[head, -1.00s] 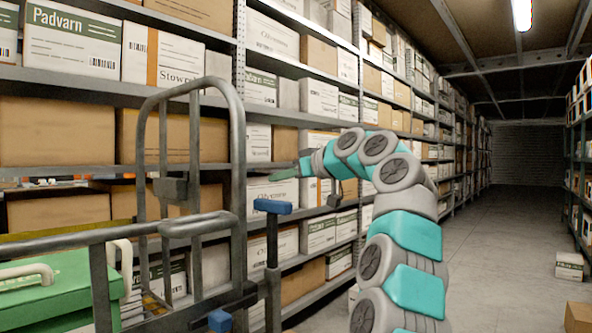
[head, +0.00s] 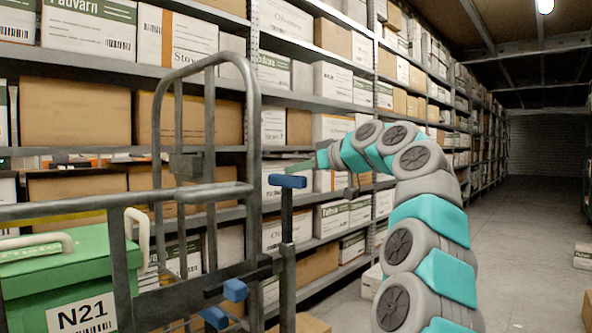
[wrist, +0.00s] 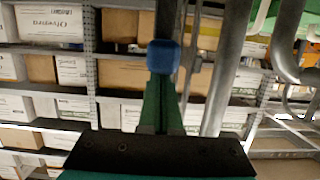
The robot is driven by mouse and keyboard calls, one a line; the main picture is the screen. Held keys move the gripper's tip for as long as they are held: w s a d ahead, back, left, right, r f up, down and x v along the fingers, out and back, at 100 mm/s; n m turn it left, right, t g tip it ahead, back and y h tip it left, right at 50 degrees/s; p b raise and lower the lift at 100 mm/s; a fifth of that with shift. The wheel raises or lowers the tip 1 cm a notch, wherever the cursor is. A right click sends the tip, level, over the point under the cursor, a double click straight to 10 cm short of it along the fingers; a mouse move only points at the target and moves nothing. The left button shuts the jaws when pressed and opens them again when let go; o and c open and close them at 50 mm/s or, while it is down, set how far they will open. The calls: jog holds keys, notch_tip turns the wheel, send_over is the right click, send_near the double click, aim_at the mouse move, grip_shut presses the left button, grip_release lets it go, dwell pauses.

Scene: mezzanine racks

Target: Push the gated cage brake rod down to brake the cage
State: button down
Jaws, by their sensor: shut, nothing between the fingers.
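The brake rod is a dark upright bar with a blue crosswise cap (head: 287,181), standing at the near right corner of the grey tubular cage (head: 254,150). My gripper (head: 290,169) reaches in from the right with its green fingers shut and empty. In the head view its tips appear just above the blue cap. In the wrist view the blue cap (wrist: 163,57) sits right at the ends of the fingers (wrist: 161,88). I cannot tell whether they touch. The rod's lower end is partly hidden by the cage frame.
A green box (head: 70,270) labelled N21 sits in the cage. More blue parts (head: 235,290) are low on the cage frame. Shelves of cartons (head: 185,110) stand behind. The aisle floor (head: 530,240) to the right is mostly clear, with a few cartons on it.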

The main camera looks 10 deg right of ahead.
aim_at(290, 194)
notch_tip(290, 194, down, 6)
jog(key=b, duration=0.5)
